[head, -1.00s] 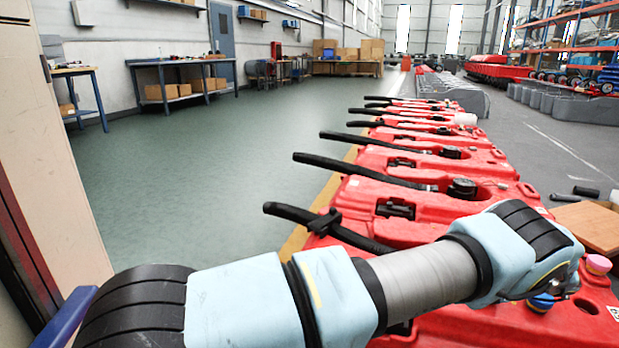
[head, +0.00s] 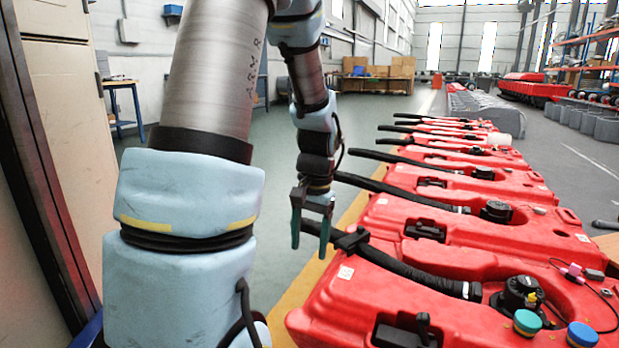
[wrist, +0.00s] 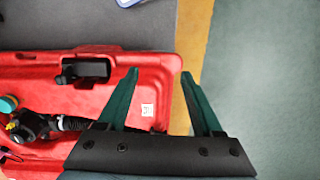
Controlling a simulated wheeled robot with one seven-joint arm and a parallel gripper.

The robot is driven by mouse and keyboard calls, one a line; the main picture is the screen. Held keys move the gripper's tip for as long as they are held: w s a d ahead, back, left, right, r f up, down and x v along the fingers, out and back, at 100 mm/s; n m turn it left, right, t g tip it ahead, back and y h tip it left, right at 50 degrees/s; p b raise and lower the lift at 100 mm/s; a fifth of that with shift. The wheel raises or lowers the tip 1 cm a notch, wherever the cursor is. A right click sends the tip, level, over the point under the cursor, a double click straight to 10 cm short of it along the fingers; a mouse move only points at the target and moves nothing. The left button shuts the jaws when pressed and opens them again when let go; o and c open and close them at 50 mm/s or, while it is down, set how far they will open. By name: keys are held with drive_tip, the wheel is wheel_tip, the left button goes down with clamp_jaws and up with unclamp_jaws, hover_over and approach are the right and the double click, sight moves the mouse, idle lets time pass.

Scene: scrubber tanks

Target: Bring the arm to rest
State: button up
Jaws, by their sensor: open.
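My arm rises at the left of the head view and folds back down, with the wrist hanging near the left ends of the red tanks. My gripper (head: 311,222) points downward and is open, with nothing between its fingers. In the wrist view my gripper (wrist: 163,82) shows two green fingers spread apart above the edge of a red tank (wrist: 30,70) and a yellow floor stripe. In the head view the nearest red tank (head: 375,290) is right of and below the gripper. I see no contact between them.
Several red tanks with black hoses (head: 405,270) stretch away in a row. A green cap (head: 527,321) and a blue cap (head: 582,335) sit on the nearest tank. A beige cabinet (head: 62,130) stands close at left. Green floor (head: 275,150) is clear beyond the arm.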

drive_tip(key=s+a+r+n+t+h, duration=0.1)
drive_tip(key=s+a+r+n+t, duration=0.1)
drive_tip(key=s+a+n, duration=0.3)
wheel_tip(320, 180, up, 36)
drive_tip(key=s+a+p, duration=0.1)
drive_tip(key=p, duration=3.5)
drive_tip(key=shift+s+a+f+m, duration=0.25)
drive_tip(key=shift+s+a+m, duration=0.05)
drive_tip(key=shift+s, duration=0.05)
drive_tip(key=shift+c, duration=0.2)
